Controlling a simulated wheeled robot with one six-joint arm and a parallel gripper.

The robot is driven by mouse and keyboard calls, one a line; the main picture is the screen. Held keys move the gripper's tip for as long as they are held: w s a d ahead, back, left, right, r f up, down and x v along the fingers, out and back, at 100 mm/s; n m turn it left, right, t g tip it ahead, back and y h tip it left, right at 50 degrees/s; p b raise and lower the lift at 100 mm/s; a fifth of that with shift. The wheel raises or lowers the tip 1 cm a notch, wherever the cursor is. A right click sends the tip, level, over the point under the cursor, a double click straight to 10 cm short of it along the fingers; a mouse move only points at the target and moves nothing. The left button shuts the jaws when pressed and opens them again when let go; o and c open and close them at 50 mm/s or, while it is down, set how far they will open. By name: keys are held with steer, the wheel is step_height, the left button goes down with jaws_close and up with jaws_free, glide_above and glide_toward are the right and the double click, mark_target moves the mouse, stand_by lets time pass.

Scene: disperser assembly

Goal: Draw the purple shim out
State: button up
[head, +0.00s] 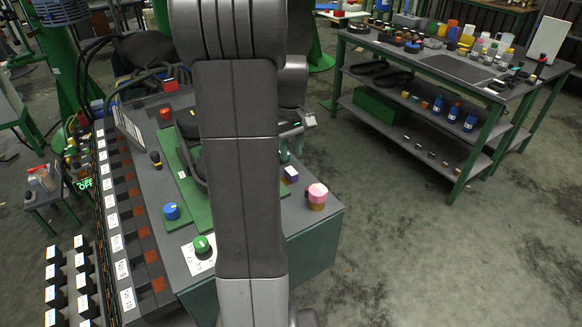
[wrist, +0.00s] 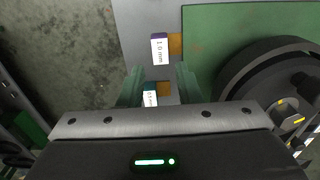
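The purple shim (wrist: 160,50) shows in the wrist view as a small block with a purple top edge and a white label reading 1.0 mm. It sits against an orange-brown piece (wrist: 175,45) at the edge of a green plate (wrist: 225,30). In the head view the purple shim (head: 291,174) is right of my arm. My gripper (wrist: 159,82) is open, its two green fingers apart. The purple shim is beyond the fingertips, not between them. A teal shim (wrist: 150,98) with a white label lies lower, in the gap between the fingers, partly hidden by the gripper body.
A black round part (wrist: 270,85) stands on the green plate, right of my gripper. In the head view a pink-topped knob (head: 317,192), a blue knob (head: 171,211) and a green knob (head: 202,244) stand on the bench. A second table (head: 440,65) holds many small items.

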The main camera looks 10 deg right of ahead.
mark_target(291, 171)
step_height(291, 171, down, 7)
steer(key=shift+f, duration=0.1)
stand_by(0.3)
